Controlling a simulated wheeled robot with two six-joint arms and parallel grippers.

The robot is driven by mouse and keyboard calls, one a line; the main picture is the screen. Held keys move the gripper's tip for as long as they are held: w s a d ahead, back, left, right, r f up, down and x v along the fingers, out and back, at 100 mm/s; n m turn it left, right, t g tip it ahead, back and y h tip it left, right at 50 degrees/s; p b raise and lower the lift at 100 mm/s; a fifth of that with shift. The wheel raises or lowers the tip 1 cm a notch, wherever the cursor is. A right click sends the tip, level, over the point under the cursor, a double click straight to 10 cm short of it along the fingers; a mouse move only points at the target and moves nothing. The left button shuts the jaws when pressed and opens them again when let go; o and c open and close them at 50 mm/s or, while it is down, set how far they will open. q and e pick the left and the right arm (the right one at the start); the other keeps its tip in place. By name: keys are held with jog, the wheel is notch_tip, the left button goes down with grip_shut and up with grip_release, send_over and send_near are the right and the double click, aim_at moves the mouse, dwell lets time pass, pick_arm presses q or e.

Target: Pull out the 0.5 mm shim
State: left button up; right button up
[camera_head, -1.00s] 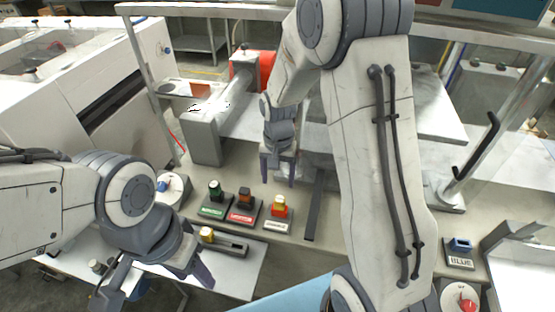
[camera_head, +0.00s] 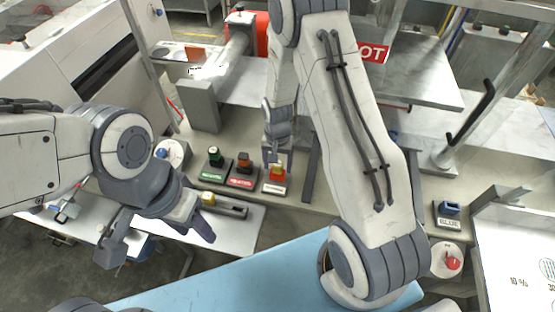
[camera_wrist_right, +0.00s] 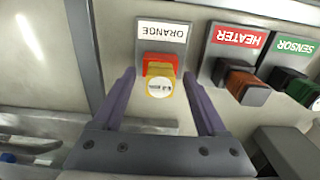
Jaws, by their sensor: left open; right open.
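The label's print is too small to read surely; I take the tab as the shim. In the head view the red and yellow piece (camera_head: 277,174) shows at the holder's top. My right gripper (camera_wrist_right: 160,76) is open, with its purple fingers on either side of the piece and a gap to each. In the head view my right gripper (camera_head: 274,160) is over the holder. My left gripper (camera_head: 158,245) is open and empty, at the lower left.
The HEATER holder (camera_head: 243,178) and SENSOR holder (camera_head: 212,174) stand close to the left. A dark rail (camera_head: 230,209) with a yellow block (camera_head: 208,198) lies in front. A dark strip (camera_head: 312,168) lies to the right. A BLUE holder (camera_head: 449,222) stands far right.

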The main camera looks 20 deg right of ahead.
grip_shut()
jog(key=shift+r+p, duration=0.45)
jog(key=shift+r, duration=0.1)
dwell(0.5)
jog(key=shift+r+p, duration=1.75)
jog(key=shift+r, duration=0.5)
jog(key=shift+r+p, duration=1.2)
jog(key=shift+r, duration=0.35)
jog(key=shift+f, duration=0.1)
